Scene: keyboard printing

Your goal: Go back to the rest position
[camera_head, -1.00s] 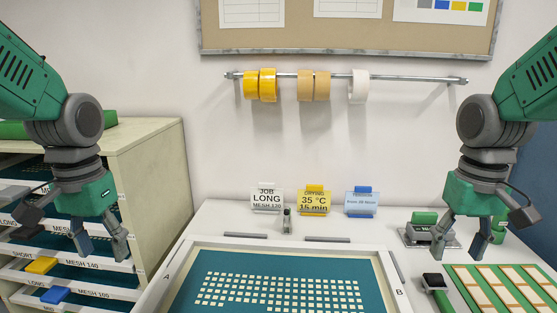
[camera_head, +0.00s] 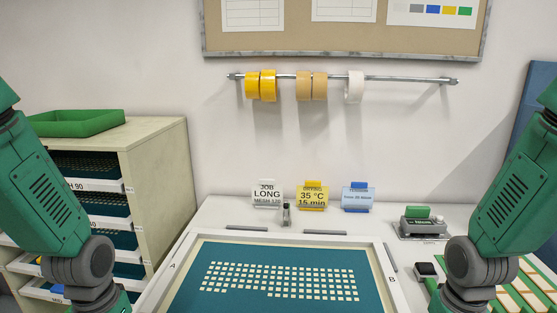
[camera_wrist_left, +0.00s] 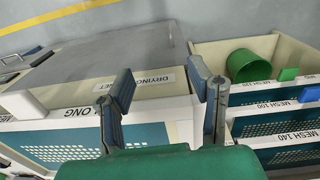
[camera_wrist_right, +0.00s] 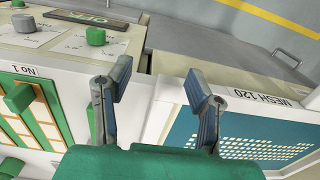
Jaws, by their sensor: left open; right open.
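My left gripper (camera_wrist_left: 160,95) is open and empty in the left wrist view, its two fingers apart. It hangs near shelves and a panel labelled "DRYING". My right gripper (camera_wrist_right: 155,90) is open and empty in the right wrist view, above the gap between a board with a green handle and a frame marked "MESH 120". In the head view both arms hang down at the left and right edges. The gripper fingers are below that picture and hidden there.
A framed teal screen with key-shaped openings (camera_head: 215,302) lies between my arms. A drawer rack with mesh screens (camera_head: 158,150) stands at left, a green tray (camera_head: 75,123) on top. Signs (camera_head: 312,196) and a green-topped device (camera_head: 421,226) stand behind. Tape rolls (camera_head: 312,87) hang on the wall rail.

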